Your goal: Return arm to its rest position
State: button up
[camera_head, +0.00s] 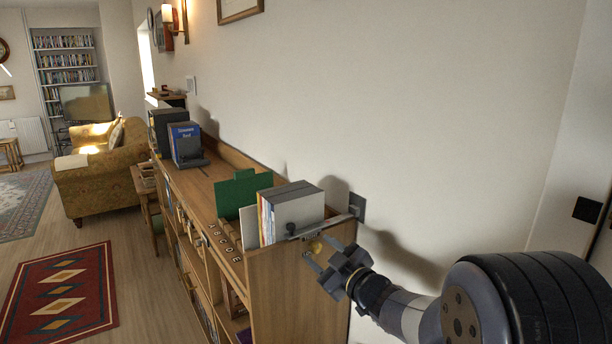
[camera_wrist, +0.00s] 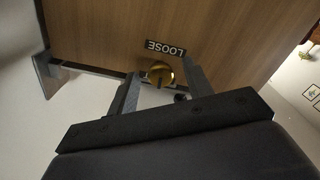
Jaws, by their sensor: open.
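My gripper (camera_head: 324,260) is open at the near end of the wooden DVD shelf (camera_head: 285,285). In the wrist view, its two fingers stand apart on either side of a round brass knob (camera_wrist: 160,75), with a "LOOSE" label (camera_wrist: 166,48) beside it on the wooden end panel. The brass knob (camera_head: 315,247) also shows in the head view, close to the fingers. I cannot tell whether a finger touches it. My arm reaches in from the lower right, extended towards the shelf.
A metal bar (camera_head: 322,228) runs along the shelf's end near my gripper. The wall (camera_head: 440,120) is close behind. A patterned rug (camera_head: 62,297) and open floor lie left.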

jog(key=n+b, duration=0.2)
jog(key=n, duration=0.2)
jog(key=shift+d+f+n+b, duration=0.1)
jog(key=shift+n+b, duration=0.25)
jog(key=shift+n, duration=0.05)
jog(key=n+b, duration=0.2)
jog(key=n, duration=0.3)
jog(key=shift+b, duration=0.35)
jog(key=n+b, duration=0.2)
jog(key=n, duration=0.3)
jog(key=n+b, duration=0.1)
jog(key=n, duration=0.1)
jog(key=n+b, duration=0.1)
jog(key=shift+r+n, duration=0.3)
jog(key=shift+n, duration=0.1)
